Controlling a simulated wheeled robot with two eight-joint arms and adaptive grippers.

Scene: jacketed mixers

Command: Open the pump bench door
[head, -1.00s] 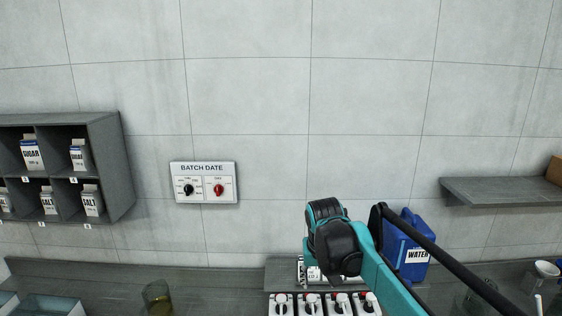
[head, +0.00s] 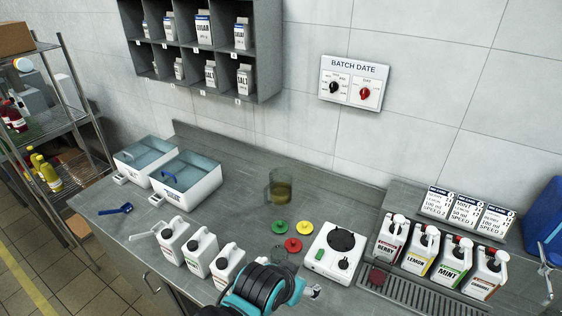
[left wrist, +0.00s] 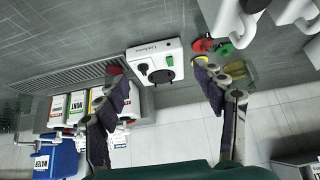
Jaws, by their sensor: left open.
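The grey bench (head: 235,155) fills the middle of the head view. A small dark handle (head: 152,283) shows on its front at lower left, below the counter edge. The front panel around it is mostly cut off by the frame, and I see no open gap there. The handle does not show in that view. My right gripper is not seen.
White jugs (head: 200,250) stand near the bench's front edge, close to my arm; they also show in the left wrist view (left wrist: 232,20). A white mixer plate (head: 335,255), coloured discs (head: 292,244), a beaker (head: 281,187) and labelled bottles (head: 420,247) stand rightward. A wire rack (head: 60,135) is left.

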